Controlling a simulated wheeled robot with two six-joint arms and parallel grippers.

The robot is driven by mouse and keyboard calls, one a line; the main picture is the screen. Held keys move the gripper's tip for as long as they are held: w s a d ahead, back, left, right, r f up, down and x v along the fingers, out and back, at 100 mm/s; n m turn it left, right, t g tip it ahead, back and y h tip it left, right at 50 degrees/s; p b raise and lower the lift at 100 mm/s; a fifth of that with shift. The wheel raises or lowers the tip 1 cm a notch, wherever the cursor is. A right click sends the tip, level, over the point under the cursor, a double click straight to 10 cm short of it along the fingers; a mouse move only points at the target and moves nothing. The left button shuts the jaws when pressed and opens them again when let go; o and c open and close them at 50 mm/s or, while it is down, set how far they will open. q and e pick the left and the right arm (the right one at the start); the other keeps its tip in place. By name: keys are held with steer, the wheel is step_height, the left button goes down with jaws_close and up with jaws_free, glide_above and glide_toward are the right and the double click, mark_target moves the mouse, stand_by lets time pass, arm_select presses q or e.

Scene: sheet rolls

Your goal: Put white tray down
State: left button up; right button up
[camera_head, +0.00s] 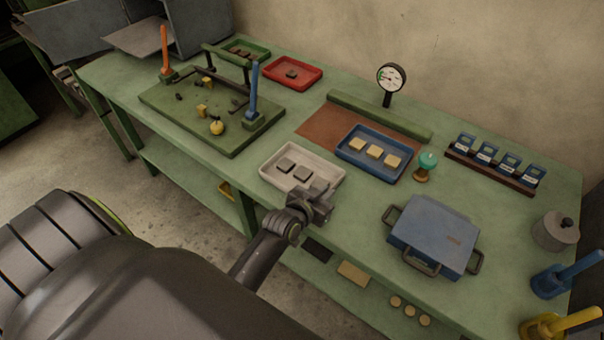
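The white tray (331,173) is a shallow rectangle near the front edge of the green bench, left of the blue tray. My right gripper is not in view.
On the green bench (350,230), a blue tray (374,154) with yellowish blocks sits right of the white tray. A blue case (433,236) stands further right. A green fixture board (180,110) and red tray (293,72) are to the left. A dial gauge (391,78) stands behind.

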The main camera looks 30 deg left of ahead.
arm_select(q)
steer(key=shift+x, duration=1.25)
jaws_close()
steer(key=shift+r, duration=0.15)
